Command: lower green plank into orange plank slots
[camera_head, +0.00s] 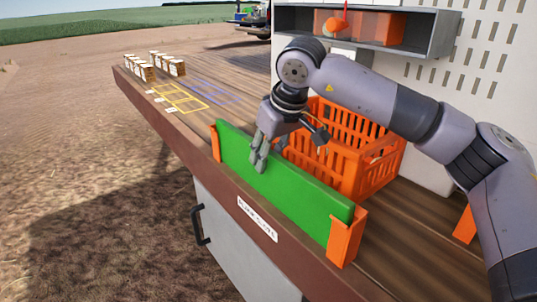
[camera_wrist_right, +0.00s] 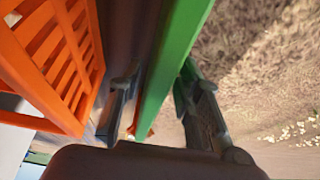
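The green plank (camera_head: 285,185) stands upright on its long edge along the table's front edge. Its ends sit at the left orange slot piece (camera_head: 215,142) and the right orange slot piece (camera_head: 346,238), and it looks low between them. Whether its bottom touches the table is hard to tell. My right gripper (camera_head: 259,160) is at the plank's top edge, left of its middle. In the right wrist view, its fingers (camera_wrist_right: 157,85) straddle the plank (camera_wrist_right: 170,70), with a gap on the left side, so it looks open. My left gripper is not in view.
An orange crate (camera_head: 345,150) stands close behind the plank. Several small white-and-brown boxes (camera_head: 140,70) stand at the table's far left, near yellow marked squares (camera_head: 180,98). A grey shelf (camera_head: 440,35) holds orange items. A labelled wooden edge (camera_head: 258,218) runs along the front.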

